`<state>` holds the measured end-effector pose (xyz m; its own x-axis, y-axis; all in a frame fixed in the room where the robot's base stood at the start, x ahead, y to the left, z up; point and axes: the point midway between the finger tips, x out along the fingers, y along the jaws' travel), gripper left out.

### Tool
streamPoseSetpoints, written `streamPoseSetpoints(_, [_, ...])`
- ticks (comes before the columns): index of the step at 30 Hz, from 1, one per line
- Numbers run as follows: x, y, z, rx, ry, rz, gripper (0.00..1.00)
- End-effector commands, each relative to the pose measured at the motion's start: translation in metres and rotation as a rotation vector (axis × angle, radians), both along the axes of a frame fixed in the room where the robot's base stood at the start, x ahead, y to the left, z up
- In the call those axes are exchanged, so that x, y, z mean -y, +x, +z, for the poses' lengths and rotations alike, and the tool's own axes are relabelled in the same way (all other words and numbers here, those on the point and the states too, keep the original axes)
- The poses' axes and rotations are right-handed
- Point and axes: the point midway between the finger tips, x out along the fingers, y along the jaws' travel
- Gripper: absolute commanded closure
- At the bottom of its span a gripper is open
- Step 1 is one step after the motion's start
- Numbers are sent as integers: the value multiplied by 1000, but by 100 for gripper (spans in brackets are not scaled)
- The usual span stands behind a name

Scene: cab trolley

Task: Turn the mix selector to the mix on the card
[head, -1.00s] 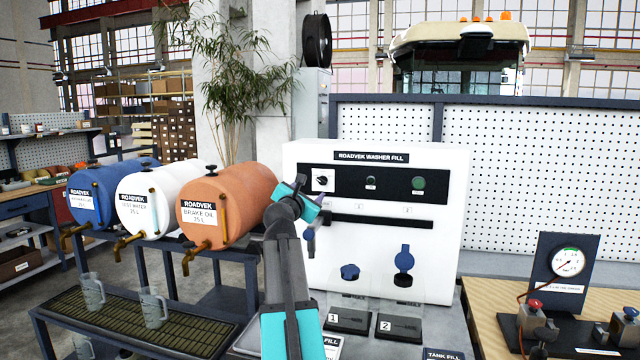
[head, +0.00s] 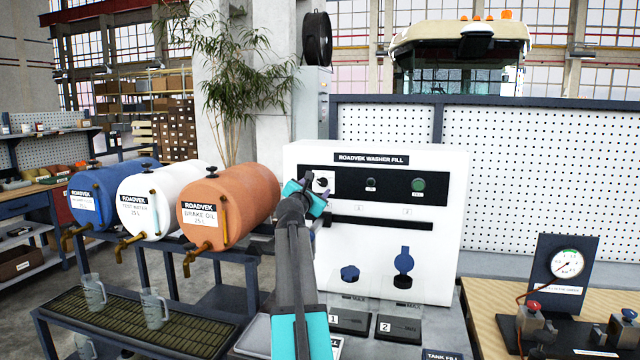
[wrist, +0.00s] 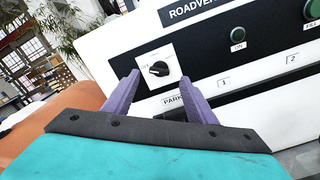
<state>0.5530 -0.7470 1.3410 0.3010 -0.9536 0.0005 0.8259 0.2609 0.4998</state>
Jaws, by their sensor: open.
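The mix selector (wrist: 159,69) is a black knob on a white square plate, at the left of the black panel on the white washer fill machine (head: 450,240). In the wrist view its pointer looks turned towards the left; the plate's small markings are too small to read. My gripper (wrist: 158,92) is open, its two purple fingers spread below and to either side of the knob, apart from it. In the head view my gripper (head: 318,188) is in front of the selector and partly hides it. I cannot make out a card showing the mix.
An ON button (wrist: 237,34) and a green button (head: 418,184) are right of the selector. A dark bar (head: 385,223) runs below the panel. An orange brake oil drum (head: 240,195) stands close left of my arm.

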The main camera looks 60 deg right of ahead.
Motion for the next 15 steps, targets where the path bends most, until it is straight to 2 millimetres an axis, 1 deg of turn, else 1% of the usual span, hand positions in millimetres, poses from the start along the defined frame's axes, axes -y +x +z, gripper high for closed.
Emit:
streamPoseSetpoints(1, [7, 2, 1, 0, 1, -2, 48])
streamPoseSetpoints(3, [14, 4, 1, 0, 1, -2, 48])
streamPoseSetpoints(15, [50, 16, 1, 0, 0, -1, 48])
